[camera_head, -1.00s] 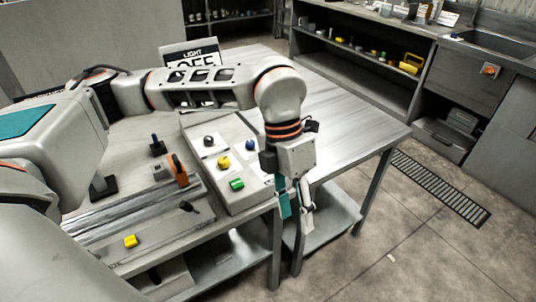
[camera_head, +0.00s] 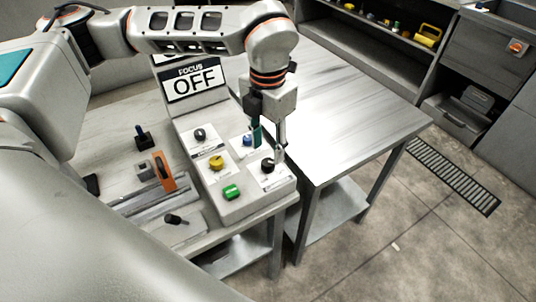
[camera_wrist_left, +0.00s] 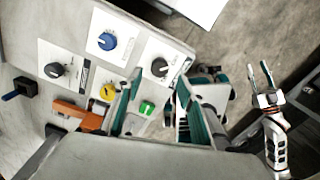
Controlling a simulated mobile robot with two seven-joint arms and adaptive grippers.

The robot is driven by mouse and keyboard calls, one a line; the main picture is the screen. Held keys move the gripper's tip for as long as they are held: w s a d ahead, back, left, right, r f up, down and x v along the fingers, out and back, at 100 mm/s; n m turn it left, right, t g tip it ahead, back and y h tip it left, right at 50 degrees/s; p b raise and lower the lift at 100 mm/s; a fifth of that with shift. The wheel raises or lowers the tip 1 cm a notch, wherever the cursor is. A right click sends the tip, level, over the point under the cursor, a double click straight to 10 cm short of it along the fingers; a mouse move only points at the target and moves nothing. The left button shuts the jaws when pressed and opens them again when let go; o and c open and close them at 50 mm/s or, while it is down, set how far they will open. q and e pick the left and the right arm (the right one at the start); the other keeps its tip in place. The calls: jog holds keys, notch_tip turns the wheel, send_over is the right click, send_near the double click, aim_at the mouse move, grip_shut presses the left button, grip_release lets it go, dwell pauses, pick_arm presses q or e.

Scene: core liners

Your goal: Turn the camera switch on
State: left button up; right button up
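The sloped control panel (camera_head: 243,205) carries a grey-black knob (camera_head: 200,134), a blue knob (camera_head: 247,140), a yellow knob (camera_head: 216,162), a black knob (camera_head: 267,166) and a green one (camera_head: 232,191). The labels are too small to read, so I cannot tell which is the camera switch. My left gripper (camera_head: 268,150) points down over the panel's right side. In the left wrist view its fingers are apart, with the black knob (camera_wrist_left: 160,67) showing between the tips; contact is unclear. My right gripper (camera_wrist_left: 260,72) shows only in that view, empty, fingers apart.
A display (camera_head: 195,82) behind the panel reads "FOCUS OFF". An orange-handled part (camera_head: 164,171) and a black lever (camera_head: 142,137) stand left of the panel. The metal table (camera_head: 345,105) to the right is bare.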

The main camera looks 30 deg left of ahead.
aim_at(268, 162)
pick_arm(q)
jog(key=shift+f, duration=2.3)
jog(key=c, duration=1.1)
